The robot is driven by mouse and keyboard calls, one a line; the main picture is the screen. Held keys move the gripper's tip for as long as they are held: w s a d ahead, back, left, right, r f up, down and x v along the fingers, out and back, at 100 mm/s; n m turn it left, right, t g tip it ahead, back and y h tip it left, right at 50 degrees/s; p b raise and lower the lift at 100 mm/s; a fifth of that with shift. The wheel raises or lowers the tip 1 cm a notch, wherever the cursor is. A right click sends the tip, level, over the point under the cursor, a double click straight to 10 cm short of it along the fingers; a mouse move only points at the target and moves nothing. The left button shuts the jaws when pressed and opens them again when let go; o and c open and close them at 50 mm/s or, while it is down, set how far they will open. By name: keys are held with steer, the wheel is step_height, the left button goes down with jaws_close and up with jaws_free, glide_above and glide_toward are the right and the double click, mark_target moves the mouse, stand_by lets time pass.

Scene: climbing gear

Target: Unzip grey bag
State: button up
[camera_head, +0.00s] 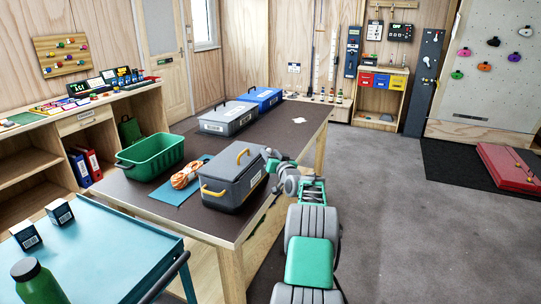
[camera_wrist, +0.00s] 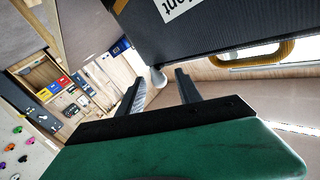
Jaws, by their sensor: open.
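A dark grey bag (camera_head: 234,186) with yellow handles stands on the dark-topped table, near its front right edge. Its side, with a white label, fills the top of the wrist view (camera_wrist: 205,30); a yellow handle shows at the right there. Its lid looks closed; I cannot make out the zip line. My gripper (camera_head: 270,158) is beside the bag's right end. In the wrist view its two fingers (camera_wrist: 158,84) are apart, just below the bag.
On the table (camera_head: 150,205) are a green crate (camera_head: 152,158), an orange rope (camera_head: 186,175) on a blue sheet, another grey case (camera_head: 228,119) and a blue case (camera_head: 262,98). A blue cart (camera_head: 100,255) stands at front left.

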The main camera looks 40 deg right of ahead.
steer(key=shift+s, duration=0.1)
steer(key=v, duration=0.7)
steer(key=shift+s+a+b, duration=0.15)
steer(key=shift+s+b, duration=0.15)
steer(key=shift+b, duration=0.15)
